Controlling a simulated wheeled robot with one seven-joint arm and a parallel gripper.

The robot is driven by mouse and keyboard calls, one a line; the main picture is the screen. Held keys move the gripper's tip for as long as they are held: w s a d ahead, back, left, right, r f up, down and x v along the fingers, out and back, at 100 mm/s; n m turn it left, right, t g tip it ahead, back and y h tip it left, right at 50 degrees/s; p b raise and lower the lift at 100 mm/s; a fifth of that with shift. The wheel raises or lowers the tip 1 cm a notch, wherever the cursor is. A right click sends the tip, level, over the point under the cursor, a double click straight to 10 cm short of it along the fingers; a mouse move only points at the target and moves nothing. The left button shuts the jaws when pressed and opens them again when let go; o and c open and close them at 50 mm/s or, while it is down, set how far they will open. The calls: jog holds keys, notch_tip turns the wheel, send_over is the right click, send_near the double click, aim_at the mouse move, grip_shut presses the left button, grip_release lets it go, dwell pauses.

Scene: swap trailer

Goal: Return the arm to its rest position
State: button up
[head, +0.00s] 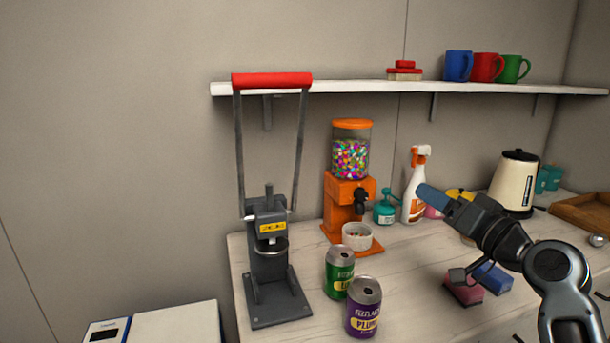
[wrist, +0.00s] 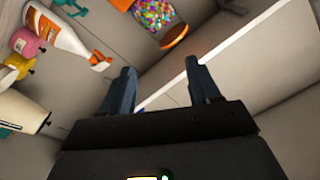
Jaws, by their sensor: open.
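My gripper (head: 428,192) is in the right half of the head view, held above the counter, with its blue fingers pointing up and to the left. Only one finger shows clearly there. In the wrist view my gripper (wrist: 163,88) has its two fingers apart with nothing between them. The wrist view is tilted, and the shelf edge and wall lie beyond the fingers. My arm comes in from the lower right of the head view, over the counter.
A grey press (head: 270,262) with a red handle, a candy dispenser (head: 351,190), a green can (head: 339,270) and a purple can (head: 364,308) stand left of my gripper. A spray bottle (head: 415,185) and a kettle (head: 514,184) stand behind it. A shelf (head: 350,86) with mugs runs above.

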jog(key=s+a+f+m+g+h+b, duration=0.15)
jog(key=s+f+m+h+b, duration=0.35)
jog(key=s+f, duration=2.15)
jog(key=s+r+n+h+b, duration=0.1)
jog(key=s+n, duration=0.2)
jog(key=s, duration=1.1)
jog(key=s+a+r+n+h+b, duration=0.1)
jog(key=s+n+b, duration=0.1)
jog(key=s, duration=1.2)
jog(key=shift+s+a+n+g, duration=0.25)
jog(key=shift+n+g, duration=0.2)
jog(key=shift+n, duration=0.45)
jog(key=shift+w+f, duration=0.15)
jog(key=shift+c, duration=0.2)
